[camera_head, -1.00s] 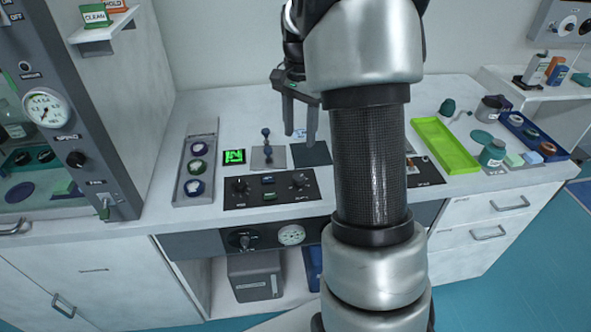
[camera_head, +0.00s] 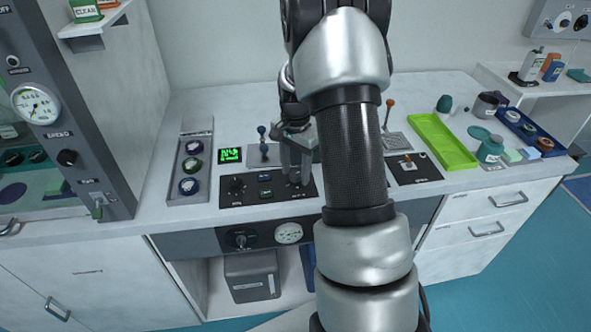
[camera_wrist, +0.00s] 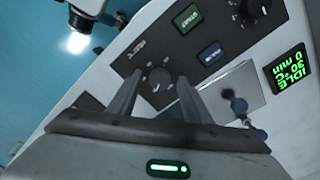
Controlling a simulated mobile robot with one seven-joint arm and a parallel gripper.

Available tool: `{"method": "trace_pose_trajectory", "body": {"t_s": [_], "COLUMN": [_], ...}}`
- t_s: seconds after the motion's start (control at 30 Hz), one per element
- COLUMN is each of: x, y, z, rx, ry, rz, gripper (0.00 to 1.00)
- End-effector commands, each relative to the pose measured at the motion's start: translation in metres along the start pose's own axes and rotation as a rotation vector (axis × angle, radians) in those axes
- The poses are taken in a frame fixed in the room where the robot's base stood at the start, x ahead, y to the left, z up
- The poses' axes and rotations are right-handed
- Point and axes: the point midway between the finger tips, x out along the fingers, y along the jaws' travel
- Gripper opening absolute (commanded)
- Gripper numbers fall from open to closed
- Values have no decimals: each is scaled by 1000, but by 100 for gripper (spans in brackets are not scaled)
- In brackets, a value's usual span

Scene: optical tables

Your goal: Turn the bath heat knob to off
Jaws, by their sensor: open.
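A black control panel (camera_head: 268,192) lies on the bench top with two dark knobs and two buttons between them. My gripper (camera_head: 294,180) is open over the right end of this panel and mostly covers the right knob there. In the wrist view that dark round knob (camera_wrist: 160,79) with a pointer ridge shows between and just beyond my two open fingers (camera_wrist: 157,86), apparently not gripped. The left knob (camera_head: 237,185) also shows in the wrist view (camera_wrist: 252,10). The labels are too small to read for certain.
A small display (camera_wrist: 291,70) reads IDLE, 30 °C, 0 min. A blue-knobbed lever (camera_head: 262,143) stands behind the panel, close to my right finger in the wrist view. A tray of round pieces (camera_head: 171,180) is left; a green tray (camera_head: 441,142) is right.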

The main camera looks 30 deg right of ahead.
Motion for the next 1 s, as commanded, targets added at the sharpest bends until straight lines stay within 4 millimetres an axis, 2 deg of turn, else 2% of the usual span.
{"method": "trace_pose_trajectory", "body": {"t_s": [0.1, 0.13, 0.37, 0.67, 1.0], "x": [0, 0, 0, -1, -1], "y": [0, 0, 0, 0, 0], "z": [0, 0, 0, 0, 0], "rx": [0, 0, 0, -36, -253], "ry": [0, 0, 0, 0, -1], "rz": [0, 0, 0, 0, 0], "gripper": [45, 41, 4, 4, 4]}}
